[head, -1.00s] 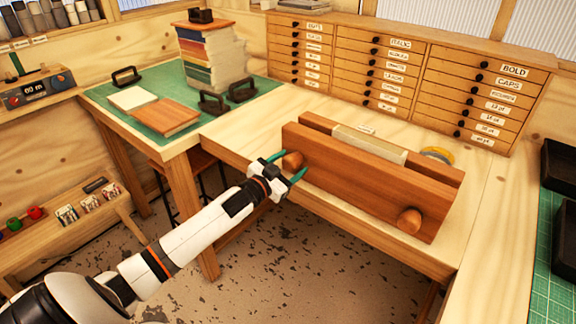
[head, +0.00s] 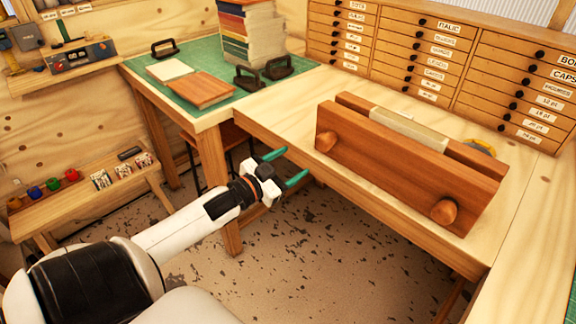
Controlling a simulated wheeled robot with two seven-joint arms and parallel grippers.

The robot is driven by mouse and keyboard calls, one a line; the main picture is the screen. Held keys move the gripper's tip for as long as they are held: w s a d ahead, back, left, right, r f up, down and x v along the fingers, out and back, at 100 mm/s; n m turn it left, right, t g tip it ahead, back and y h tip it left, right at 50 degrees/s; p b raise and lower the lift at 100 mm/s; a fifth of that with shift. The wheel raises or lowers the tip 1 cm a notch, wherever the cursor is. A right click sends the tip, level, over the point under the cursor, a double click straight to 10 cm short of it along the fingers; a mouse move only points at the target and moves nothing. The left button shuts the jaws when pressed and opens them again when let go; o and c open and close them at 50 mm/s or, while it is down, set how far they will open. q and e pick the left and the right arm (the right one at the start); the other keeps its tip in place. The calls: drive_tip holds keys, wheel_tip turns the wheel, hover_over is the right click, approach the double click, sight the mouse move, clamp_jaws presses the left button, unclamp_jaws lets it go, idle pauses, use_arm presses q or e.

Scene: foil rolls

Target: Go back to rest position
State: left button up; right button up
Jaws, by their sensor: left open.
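My left gripper (head: 285,167) is open and empty, with its two green fingertips spread apart. It is in the air in front of the table edge, to the left of the wooden press (head: 400,160). The press stands on the pale bench and has two round wooden knobs on its front. The gripper is apart from the left knob (head: 326,141). A pale block (head: 408,131) sits between the press boards. My right gripper does not show.
A green mat (head: 209,58) on the left table holds a book stack (head: 250,35), a brown book (head: 201,90) and black-handled tools. A drawer cabinet (head: 400,45) stands behind the press. A low shelf with small jars is at left. Speckled floor is free below.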

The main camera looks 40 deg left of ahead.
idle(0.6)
use_arm(q)
drive_tip(key=s+a+f+n+g+y, duration=0.1)
drive_tip(key=s+a+f+g+y, duration=0.1)
drive_tip(key=f, duration=0.9)
drive_tip(key=s+a+f+n+g+y, duration=0.1)
drive_tip(key=s+a+f+n+g, duration=0.15)
drive_tip(key=f, duration=0.75)
drive_tip(key=s+d+f+g, duration=0.15)
drive_tip(key=s+f, duration=0.25)
drive_tip(key=f, duration=0.4)
drive_tip(key=s+d+f+g, duration=0.1)
drive_tip(key=s+f+g, duration=0.25)
drive_tip(key=f, duration=0.55)
drive_tip(key=s+d+f+g, duration=0.2)
drive_tip(key=s+d+f, duration=0.3)
drive_tip(key=s, duration=0.4)
drive_tip(key=s+d+f+m+g, duration=0.1)
drive_tip(key=s+d+f+g, duration=0.2)
drive_tip(key=s+d+f, duration=0.3)
drive_tip(key=s+d+f+g+h, duration=0.1)
drive_tip(key=s+d+f, duration=0.5)
drive_tip(key=s, duration=0.8)
wheel_tip(320, 180, down, 3)
drive_tip(key=shift+d+r+g, duration=0.1)
drive_tip(key=shift+d+g, duration=0.05)
drive_tip(key=shift+g, duration=0.6)
